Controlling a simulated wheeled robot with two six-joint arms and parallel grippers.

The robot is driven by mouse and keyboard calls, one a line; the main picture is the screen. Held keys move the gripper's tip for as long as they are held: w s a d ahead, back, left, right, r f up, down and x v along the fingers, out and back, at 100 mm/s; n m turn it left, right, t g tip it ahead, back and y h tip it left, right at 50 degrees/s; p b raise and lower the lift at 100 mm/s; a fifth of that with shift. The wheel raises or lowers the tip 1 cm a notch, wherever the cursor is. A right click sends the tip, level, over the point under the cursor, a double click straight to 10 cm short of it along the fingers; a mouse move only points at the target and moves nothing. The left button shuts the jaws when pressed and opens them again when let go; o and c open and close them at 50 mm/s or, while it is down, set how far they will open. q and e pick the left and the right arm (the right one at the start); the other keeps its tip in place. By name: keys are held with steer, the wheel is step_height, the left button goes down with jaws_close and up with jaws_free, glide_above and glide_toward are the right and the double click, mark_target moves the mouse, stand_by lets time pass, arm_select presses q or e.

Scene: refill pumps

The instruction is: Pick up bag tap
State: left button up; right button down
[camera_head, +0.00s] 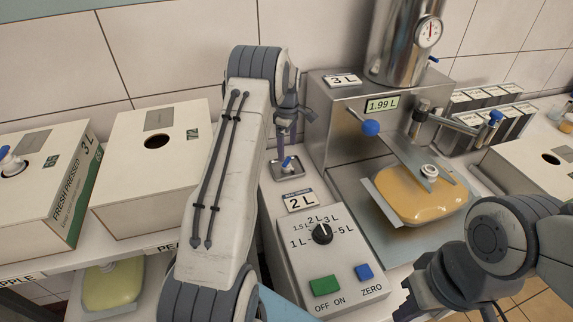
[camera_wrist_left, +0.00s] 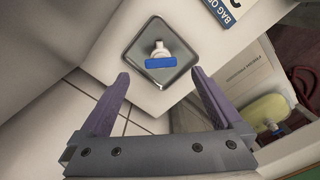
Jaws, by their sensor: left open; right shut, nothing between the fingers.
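The bag tap (camera_head: 288,162) has a white body and a blue handle. It sits on a small square metal dish (camera_head: 279,172) behind the 2 L sign. In the left wrist view the tap (camera_wrist_left: 160,50) lies just beyond the fingertips, roughly centred between them. My left gripper (camera_head: 285,140) is open and empty, with its purple fingers pointing down over the dish. It also shows in the left wrist view (camera_wrist_left: 160,76). My right gripper (camera_head: 488,310) is shut and empty at the lower right, partly cut off by the frame edge.
A control box (camera_head: 322,258) with a dial and buttons stands in front of the dish. A filling machine (camera_head: 340,140) holds an orange bag (camera_head: 415,198) on its right. White cartons (camera_head: 148,172) stand at the left. A yellow bag (camera_head: 112,285) lies below them.

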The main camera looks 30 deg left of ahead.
mark_target(286, 161)
arm_select(q)
steer(key=shift+f, duration=0.8)
step_height(286, 161, down, 4)
steer(key=p, duration=0.2)
steer(key=shift+s+a+f+p, duration=0.1)
steer(key=shift+a+p, duration=0.05)
steer(key=shift+p, duration=0.2)
steer(key=shift+f, duration=0.6)
steer(key=c, duration=1.5)
